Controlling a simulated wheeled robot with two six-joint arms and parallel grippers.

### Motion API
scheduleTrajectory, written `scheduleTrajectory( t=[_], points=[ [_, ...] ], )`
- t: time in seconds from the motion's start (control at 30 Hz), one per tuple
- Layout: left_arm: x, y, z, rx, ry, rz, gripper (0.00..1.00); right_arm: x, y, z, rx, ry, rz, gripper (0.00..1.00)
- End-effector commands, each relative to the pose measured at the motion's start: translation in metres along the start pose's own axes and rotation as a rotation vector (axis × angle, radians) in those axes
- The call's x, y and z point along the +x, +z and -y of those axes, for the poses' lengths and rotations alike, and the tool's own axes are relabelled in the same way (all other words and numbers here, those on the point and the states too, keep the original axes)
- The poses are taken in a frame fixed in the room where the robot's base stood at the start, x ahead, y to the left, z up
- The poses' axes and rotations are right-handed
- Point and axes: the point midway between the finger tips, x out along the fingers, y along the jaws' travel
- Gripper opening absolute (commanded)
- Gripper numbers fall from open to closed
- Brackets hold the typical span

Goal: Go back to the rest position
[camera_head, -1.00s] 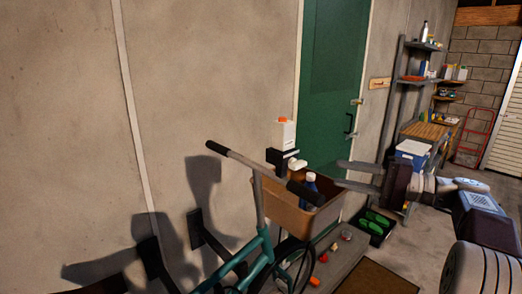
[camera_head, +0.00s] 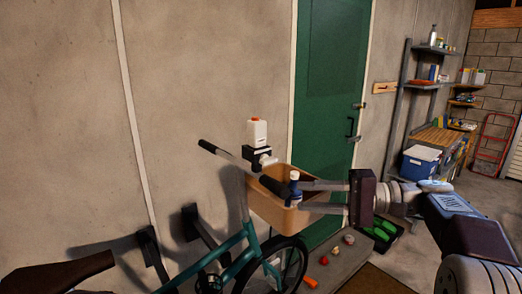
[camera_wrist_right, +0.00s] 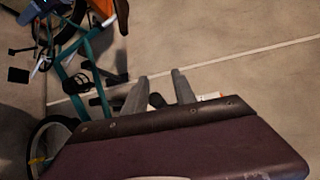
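My right gripper (camera_head: 300,196) comes in from the right in the head view. Its two fingers are parallel and apart, pointing left at the tan basket (camera_head: 268,207) of a teal bicycle (camera_head: 232,254). A blue bottle with a white cap (camera_head: 294,189) stands in the basket, near the fingertips in the picture; whether they touch it cannot be told. In the right wrist view the fingers (camera_wrist_right: 160,84) are also apart, with no object clearly held; a small dark shape shows between them. My left gripper is not in view.
A white container with an orange cap (camera_head: 257,132) stands by the wall behind the handlebar. A green door (camera_head: 328,110) is behind the basket. A black tray with green items (camera_head: 383,230) lies low behind my right arm. Shelves and a blue cooler (camera_head: 420,166) stand at right.

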Motion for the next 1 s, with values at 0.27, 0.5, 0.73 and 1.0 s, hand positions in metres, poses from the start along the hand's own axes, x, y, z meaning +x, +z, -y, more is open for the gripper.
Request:
scheduleTrajectory(
  t=[0.27, 0.5, 0.73, 1.0],
  points=[
    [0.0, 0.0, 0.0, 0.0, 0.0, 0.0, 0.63, 0.069, 0.071, -0.136, 0.183, 0.433, 0.094, 0.33],
    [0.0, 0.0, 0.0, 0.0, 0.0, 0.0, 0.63, 0.005, 0.154, -0.322, 0.084, 1.117, 0.123, 0.33],
    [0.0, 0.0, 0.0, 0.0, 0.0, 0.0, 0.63, -0.075, 0.142, -0.393, -0.251, 1.446, 0.081, 0.33],
    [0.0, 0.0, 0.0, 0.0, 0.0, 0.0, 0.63, -0.073, 0.122, -0.389, -0.304, 1.444, 0.018, 0.33]
  ],
)
